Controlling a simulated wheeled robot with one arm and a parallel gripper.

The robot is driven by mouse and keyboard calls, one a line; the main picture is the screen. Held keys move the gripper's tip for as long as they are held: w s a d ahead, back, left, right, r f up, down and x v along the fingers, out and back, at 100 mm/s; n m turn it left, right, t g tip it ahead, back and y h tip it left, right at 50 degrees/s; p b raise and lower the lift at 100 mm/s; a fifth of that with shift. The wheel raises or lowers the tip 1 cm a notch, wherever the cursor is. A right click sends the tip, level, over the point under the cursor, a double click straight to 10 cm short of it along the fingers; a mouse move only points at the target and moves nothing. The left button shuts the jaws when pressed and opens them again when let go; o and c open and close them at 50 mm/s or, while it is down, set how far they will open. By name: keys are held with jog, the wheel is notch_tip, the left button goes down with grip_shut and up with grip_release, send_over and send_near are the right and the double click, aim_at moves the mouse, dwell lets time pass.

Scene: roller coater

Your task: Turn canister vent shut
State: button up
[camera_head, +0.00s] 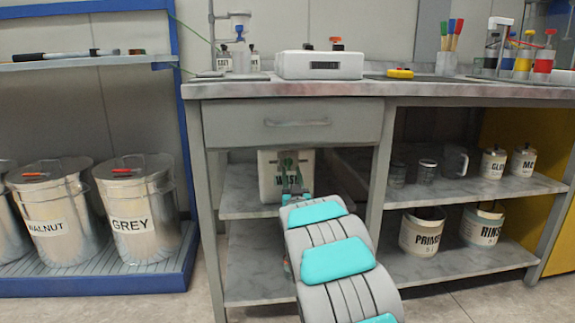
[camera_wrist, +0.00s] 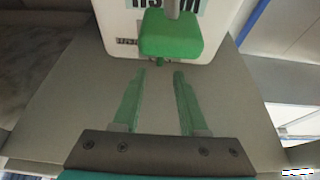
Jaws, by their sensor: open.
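A white canister (camera_head: 267,178) with dark lettering stands on the shelf under the drawer, partly hidden behind my arm and gripper. It fills the top of the wrist view (camera_wrist: 118,28). A green block (camera_wrist: 170,35) on a grey stem shows in front of it there, probably the vent handle; how far it is turned I cannot tell. My gripper (camera_wrist: 160,73) is open and empty. Its two green fingers point at the block, with the tips just short of it and apart from it. In the head view my gripper (camera_head: 291,178) reaches in front of the canister, its details too small to read.
The closed drawer (camera_head: 300,121) and the bench top (camera_head: 420,88) lie above the canister. A grey upright (camera_head: 376,165) stands right of it, a leg (camera_head: 206,200) left of it. The lower shelf (camera_head: 255,270) looks bare. Primer (camera_head: 422,235) and rinse pots (camera_head: 482,230) stand right.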

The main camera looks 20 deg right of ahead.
aim_at(289, 162)
jog(key=shift+x, duration=2.75)
jog(key=shift+f, duration=0.1)
jog(key=shift+c, duration=0.3)
jog(key=c, duration=0.6)
grip_shut()
jog(key=shift+f, duration=0.15)
